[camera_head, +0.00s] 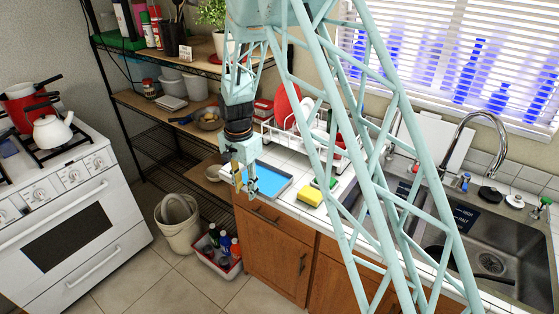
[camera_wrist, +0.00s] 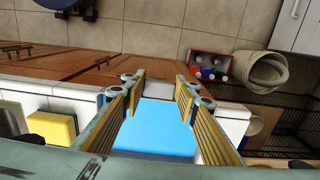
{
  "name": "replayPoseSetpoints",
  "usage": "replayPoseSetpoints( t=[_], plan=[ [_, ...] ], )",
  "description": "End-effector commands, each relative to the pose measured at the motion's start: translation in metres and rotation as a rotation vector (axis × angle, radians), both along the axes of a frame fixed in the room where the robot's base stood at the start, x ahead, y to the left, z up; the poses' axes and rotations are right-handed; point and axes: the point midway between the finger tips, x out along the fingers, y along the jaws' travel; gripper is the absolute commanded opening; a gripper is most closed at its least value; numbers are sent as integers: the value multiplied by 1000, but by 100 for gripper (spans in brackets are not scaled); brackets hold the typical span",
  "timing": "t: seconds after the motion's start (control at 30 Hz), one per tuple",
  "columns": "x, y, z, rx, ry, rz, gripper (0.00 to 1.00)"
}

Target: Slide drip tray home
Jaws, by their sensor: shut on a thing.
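The drip tray (camera_head: 268,181) is a shallow blue tray with a grey rim. It lies on the white tiled counter, at its left end, in front of the dish rack (camera_head: 322,145). My gripper (camera_head: 246,190) points down at the tray's left part, shut on the tray. In the wrist view the fingers (camera_wrist: 159,88) stand apart, with the tray's blue floor (camera_wrist: 155,132) showing between and below them. The exact contact is hidden by the fingers.
A yellow sponge (camera_head: 310,198) lies right of the tray, before the sink (camera_head: 480,250). A wire shelf (camera_head: 150,105) stands left of the counter. Below the counter's end are a beige bin (camera_head: 178,226) and a red-rimmed box of bottles (camera_head: 218,258). My lattice arm crosses the view.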

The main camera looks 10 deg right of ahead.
Motion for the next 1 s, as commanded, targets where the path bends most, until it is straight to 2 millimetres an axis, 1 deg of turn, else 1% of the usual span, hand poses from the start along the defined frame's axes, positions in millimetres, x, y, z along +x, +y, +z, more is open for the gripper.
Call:
replayPoseSetpoints(
  t=[0.03, 0.2, 0.9, 1.0],
  plan=[
    [6, -7, 2, 1, -1, -2, 16],
    [25, -28, 1, 0, 0, -2, 16],
    [101, -111, 1, 0, -1, -2, 16],
    [109, -120, 1, 0, -1, 0, 16]
  ],
)
